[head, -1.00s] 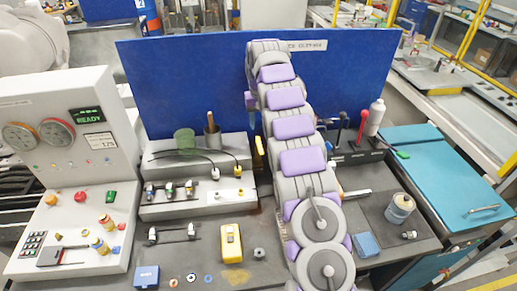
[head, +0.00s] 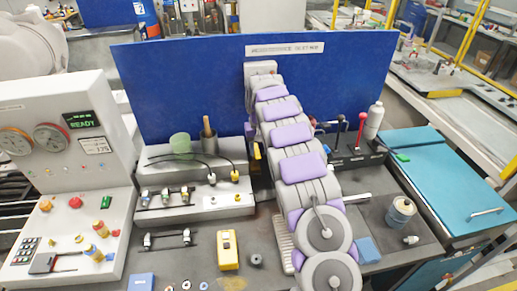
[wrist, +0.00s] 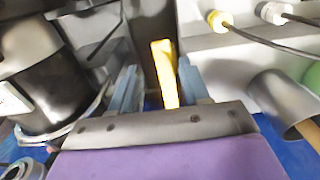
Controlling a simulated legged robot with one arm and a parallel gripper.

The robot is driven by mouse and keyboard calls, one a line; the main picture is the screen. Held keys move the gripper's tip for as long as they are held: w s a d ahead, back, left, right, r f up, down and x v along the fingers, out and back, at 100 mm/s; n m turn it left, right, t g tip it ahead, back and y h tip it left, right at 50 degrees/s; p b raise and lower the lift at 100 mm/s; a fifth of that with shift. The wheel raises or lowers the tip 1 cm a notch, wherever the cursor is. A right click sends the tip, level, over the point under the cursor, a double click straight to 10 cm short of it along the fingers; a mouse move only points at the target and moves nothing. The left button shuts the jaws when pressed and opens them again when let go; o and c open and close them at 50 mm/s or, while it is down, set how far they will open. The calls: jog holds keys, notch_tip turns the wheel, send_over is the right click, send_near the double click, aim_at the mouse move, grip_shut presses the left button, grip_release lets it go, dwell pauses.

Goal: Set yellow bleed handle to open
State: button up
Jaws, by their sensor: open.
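The yellow bleed handle (wrist: 164,72) stands between the two blue-grey fingers of my gripper (wrist: 157,88) in the wrist view. It is long and narrow and lies nearer the right finger. The fingers are apart on either side of it; I cannot tell whether either touches it. In the head view, a small part of the yellow handle (head: 257,152) shows at the left edge of my arm. My arm hides the fingers and most of the area around the handle there.
A grey stepped block (head: 215,200) with cables and fittings stands left of my arm. Red and black levers (head: 361,125) and a white bottle (head: 375,119) are to the right. A yellow meter (head: 228,250) lies in front. A blue panel (head: 180,80) closes off the back.

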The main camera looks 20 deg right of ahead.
jog(key=shift+a+r, duration=0.1)
jog(key=shift+a, duration=0.45)
jog(key=c, duration=0.6)
jog(key=shift+d, duration=0.1)
grip_shut()
jog(key=shift+d, duration=0.25)
jog(key=shift+a, duration=0.15)
